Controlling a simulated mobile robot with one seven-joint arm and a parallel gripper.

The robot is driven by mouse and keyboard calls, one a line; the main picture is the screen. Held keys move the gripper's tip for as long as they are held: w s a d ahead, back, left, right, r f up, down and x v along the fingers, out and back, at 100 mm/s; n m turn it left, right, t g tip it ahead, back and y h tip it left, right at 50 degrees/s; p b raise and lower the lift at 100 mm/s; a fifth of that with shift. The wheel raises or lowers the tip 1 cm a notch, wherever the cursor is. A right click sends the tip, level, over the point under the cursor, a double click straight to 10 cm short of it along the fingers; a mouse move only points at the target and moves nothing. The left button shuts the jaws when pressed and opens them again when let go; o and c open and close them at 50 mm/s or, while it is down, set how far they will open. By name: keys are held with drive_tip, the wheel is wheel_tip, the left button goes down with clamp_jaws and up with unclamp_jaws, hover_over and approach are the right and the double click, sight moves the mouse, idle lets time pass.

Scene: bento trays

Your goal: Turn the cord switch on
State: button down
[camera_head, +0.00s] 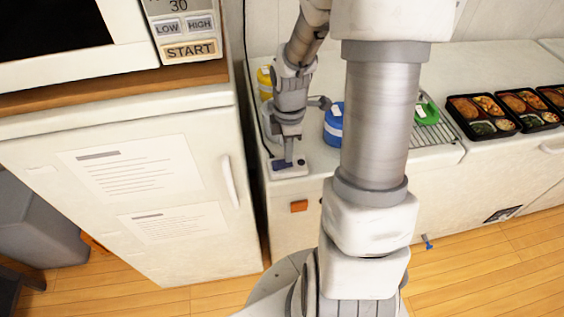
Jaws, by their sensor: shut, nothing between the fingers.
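The cord switch (301,171) is a small pale block with a dark part on top, lying near the left front corner of the white counter. A dark cord (246,75) runs down the wall side toward the counter by the cabinet. My gripper (288,163) points down with its fingers together and empty, right at the top of the switch. The fingertips look to touch or nearly touch it; I cannot tell which. The gripper partly hides the switch, and I cannot make out the switch's position.
A wire rack (436,133) with a green item (427,111) and black bento trays (484,133) are to the right. A white cabinet (120,190) with a microwave (110,40) stands close on the left.

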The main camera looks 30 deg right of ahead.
drive_tip(key=shift+f+b, duration=0.4)
drive_tip(key=shift+f, duration=0.25)
wheel_tip(320, 180, up, 7)
drive_tip(key=p, duration=0.7)
drive_tip(key=shift+r, duration=0.1)
idle(0.6)
